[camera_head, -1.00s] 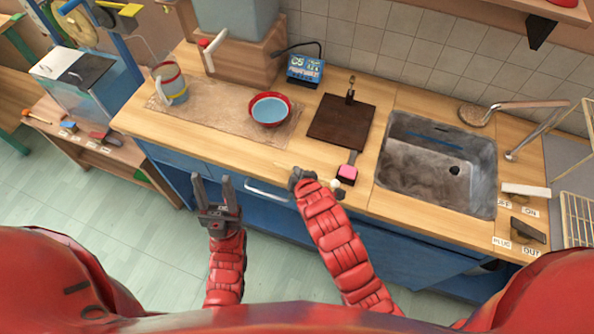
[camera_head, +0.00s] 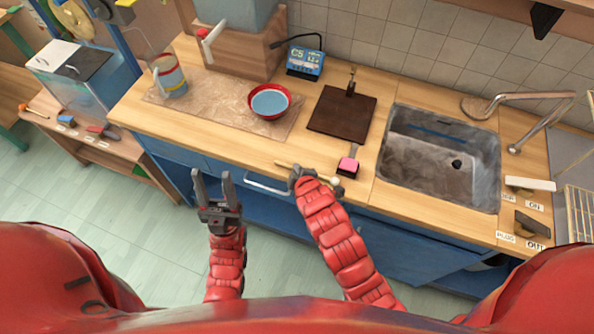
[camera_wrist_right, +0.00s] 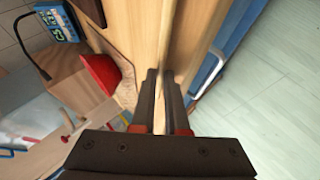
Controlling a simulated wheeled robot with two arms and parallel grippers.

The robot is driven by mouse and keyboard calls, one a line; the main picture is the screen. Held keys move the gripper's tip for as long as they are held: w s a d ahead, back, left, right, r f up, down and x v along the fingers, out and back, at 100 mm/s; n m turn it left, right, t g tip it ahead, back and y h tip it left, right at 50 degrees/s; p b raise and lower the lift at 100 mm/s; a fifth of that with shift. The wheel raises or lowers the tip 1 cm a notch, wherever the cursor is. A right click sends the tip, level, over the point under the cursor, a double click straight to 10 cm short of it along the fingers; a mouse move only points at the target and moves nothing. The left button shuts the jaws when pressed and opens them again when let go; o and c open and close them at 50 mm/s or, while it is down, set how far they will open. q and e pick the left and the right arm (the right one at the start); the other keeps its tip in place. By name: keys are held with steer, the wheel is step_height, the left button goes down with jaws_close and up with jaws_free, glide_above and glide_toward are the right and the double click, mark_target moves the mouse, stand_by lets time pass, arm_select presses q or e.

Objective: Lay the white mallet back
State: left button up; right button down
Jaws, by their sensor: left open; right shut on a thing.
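The white mallet has a thin pale wooden stick (camera_head: 287,165) and a small white head (camera_head: 334,182). My right gripper (camera_head: 300,176) is shut on its stick at the counter's front edge, with the head on the right and the stick's end on the left. In the right wrist view the two fingers (camera_wrist_right: 168,85) are close together, and the mallet is hard to make out. I cannot tell whether the mallet touches the counter. My left gripper (camera_head: 213,188) is open and empty, in front of the blue cabinet.
On the wooden counter (camera_head: 225,140) are a red-rimmed bowl (camera_head: 270,102), a striped can (camera_head: 170,77), a dark board (camera_head: 341,114) and a pink-ended tool (camera_head: 347,166) close to the mallet head. A sink (camera_head: 440,160) lies right. A low shelf (camera_head: 100,157) with small labelled items stands left.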

steer(key=shift+s+f, duration=0.1)
steer(key=shift+f, duration=0.15)
steer(key=c, duration=0.9)
jaws_free()
steer(key=shift+f, duration=0.1)
steer(key=shift+o, duration=0.3)
steer(key=shift+d+f, duration=0.1)
steer(key=shift+s+f, duration=0.15)
steer(key=shift+s, duration=0.05)
steer(key=shift+s+b, duration=0.15)
steer(key=shift+b, duration=0.15)
steer(key=w+r+p+v, duration=0.1)
steer(key=p+v, duration=1.2)
steer(key=v, duration=0.4)
steer(key=shift+s+r, duration=0.15)
steer(key=shift+r, duration=0.1)
